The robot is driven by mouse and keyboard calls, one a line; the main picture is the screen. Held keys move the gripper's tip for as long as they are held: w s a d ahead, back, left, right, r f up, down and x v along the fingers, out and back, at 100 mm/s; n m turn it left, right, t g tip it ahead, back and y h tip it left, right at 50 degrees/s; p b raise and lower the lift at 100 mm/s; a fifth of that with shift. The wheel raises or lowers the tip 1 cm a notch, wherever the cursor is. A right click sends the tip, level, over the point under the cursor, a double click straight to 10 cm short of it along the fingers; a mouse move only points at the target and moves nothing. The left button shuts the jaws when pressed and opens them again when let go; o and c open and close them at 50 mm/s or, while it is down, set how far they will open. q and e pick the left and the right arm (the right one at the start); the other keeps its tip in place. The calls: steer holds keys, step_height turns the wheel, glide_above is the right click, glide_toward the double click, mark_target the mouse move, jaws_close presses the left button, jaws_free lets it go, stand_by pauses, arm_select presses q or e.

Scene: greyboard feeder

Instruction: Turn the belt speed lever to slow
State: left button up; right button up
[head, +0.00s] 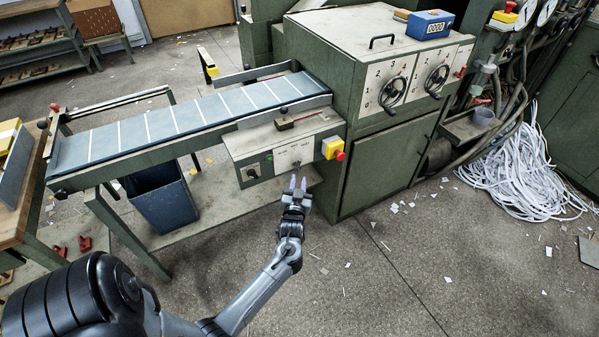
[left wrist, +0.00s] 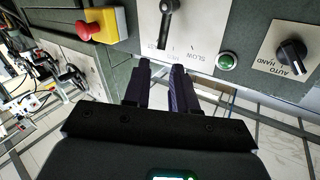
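The belt speed lever (left wrist: 166,24) is black and sits on a pale plate (left wrist: 205,18) at the top of the left wrist view. Its narrow end points down in that picture, left of the printed word SLOW. In the head view the plate (head: 288,156) is on the front of the green control box (head: 254,143) under the belt. My left gripper (head: 297,183) is just in front of the plate. In the left wrist view its two fingers (left wrist: 160,68) are apart with nothing between them, just below the lever's end. My right gripper is not in view.
A yellow box with a red button (head: 333,148) is right of the plate. A green button (left wrist: 226,61) and an AUTO/HAND knob (left wrist: 292,52) are on the same panel. The conveyor belt (head: 180,121) runs above, with a blue bin (head: 165,200) below.

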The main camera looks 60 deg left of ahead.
mark_target(299, 163)
arm_select(q)
steer(key=b+x, duration=0.2)
steer(key=x, duration=0.3)
steer(key=b+x, duration=0.2)
steer(key=x, duration=0.4)
steer(key=shift+s+a+f, duration=0.1)
steer(key=shift+s+f, duration=0.1)
jaws_close()
